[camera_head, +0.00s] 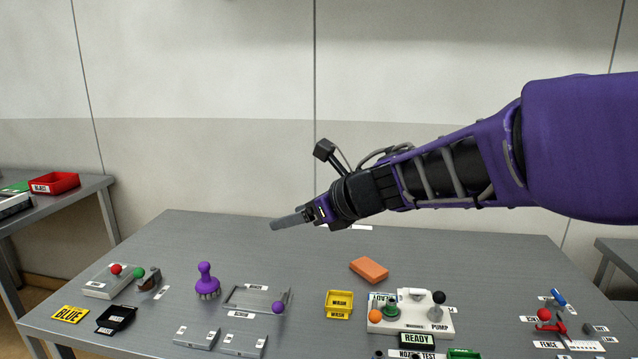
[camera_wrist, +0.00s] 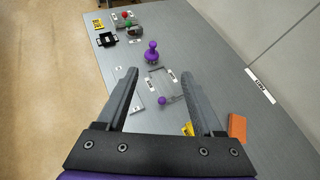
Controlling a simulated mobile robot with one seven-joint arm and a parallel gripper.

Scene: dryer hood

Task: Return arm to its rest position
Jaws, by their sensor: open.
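My arm reaches in from the right in the head view, stretched out above the grey table (camera_head: 200,235). My gripper (camera_head: 275,225) is in the air over the table's middle, pointing left, clear of everything. In the wrist view my gripper (camera_wrist: 165,85) shows two grey fingers spread wide apart.
Below are a purple-handled brush (camera_head: 205,280), a grey frame with a purple knob (camera_head: 258,298), an orange block (camera_head: 369,269), a yellow tray (camera_head: 339,303) and a pump unit (camera_head: 412,316). A side table with a red tray (camera_head: 55,183) stands left. The air around my arm is free.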

